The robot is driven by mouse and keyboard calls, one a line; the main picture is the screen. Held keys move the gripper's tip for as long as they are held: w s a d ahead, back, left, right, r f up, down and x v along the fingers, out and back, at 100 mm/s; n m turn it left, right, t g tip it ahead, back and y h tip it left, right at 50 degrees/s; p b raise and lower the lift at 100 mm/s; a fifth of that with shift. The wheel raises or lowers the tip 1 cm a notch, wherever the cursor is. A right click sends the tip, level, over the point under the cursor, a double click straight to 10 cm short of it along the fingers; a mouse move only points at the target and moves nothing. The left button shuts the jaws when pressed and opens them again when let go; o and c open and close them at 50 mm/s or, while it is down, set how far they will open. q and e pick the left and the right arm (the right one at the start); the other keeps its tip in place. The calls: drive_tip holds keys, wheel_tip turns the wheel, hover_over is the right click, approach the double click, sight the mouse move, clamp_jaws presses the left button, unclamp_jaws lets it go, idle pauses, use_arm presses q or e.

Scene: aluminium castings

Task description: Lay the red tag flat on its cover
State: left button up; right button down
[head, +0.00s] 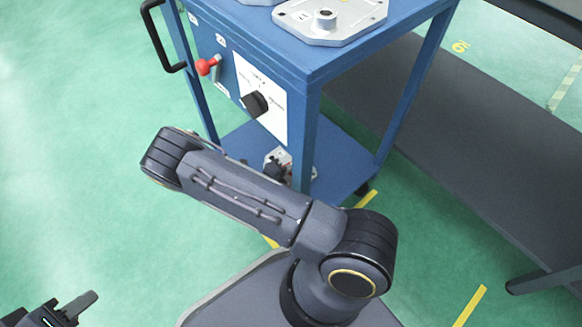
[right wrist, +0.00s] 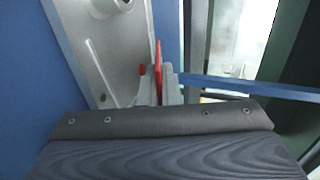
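In the right wrist view a thin upright red piece (right wrist: 158,62) shows nearly edge-on, just beyond the dark body of my right gripper. It may be the red tag, but I cannot tell for sure. Small grey parts stand close against it, and whether they are my fingertips is unclear. A grey metal casting (right wrist: 112,45) with a round boss lies to its left, possibly the cover. In the head view my right gripper is not visible. A grey casting (head: 345,30) lies on the blue cart's top. My left gripper (head: 75,308) is at the bottom left corner, partly cut off, away from the cart.
The blue cart (head: 300,58) has a black handle (head: 158,40), a red-knobbed lever (head: 205,67) and a black knob (head: 255,104) on its side. Small parts (head: 278,163) lie on its lower shelf. A dark bench (head: 470,150) stands right. Green floor is clear at left.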

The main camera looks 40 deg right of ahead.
drive_tip(key=shift+f, duration=0.4)
drive_tip(key=c, duration=1.6)
unclamp_jaws()
drive_tip(key=shift+o, duration=0.2)
drive_tip(key=shift+a, duration=0.1)
drive_tip(key=p+v, duration=0.2)
drive_tip(key=v, duration=0.4)
drive_tip(key=shift+a+r+p, duration=0.3)
drive_tip(key=shift+r, duration=0.05)
drive_tip(key=shift+s+a+r, duration=0.1)
drive_tip(key=shift+a, duration=0.35)
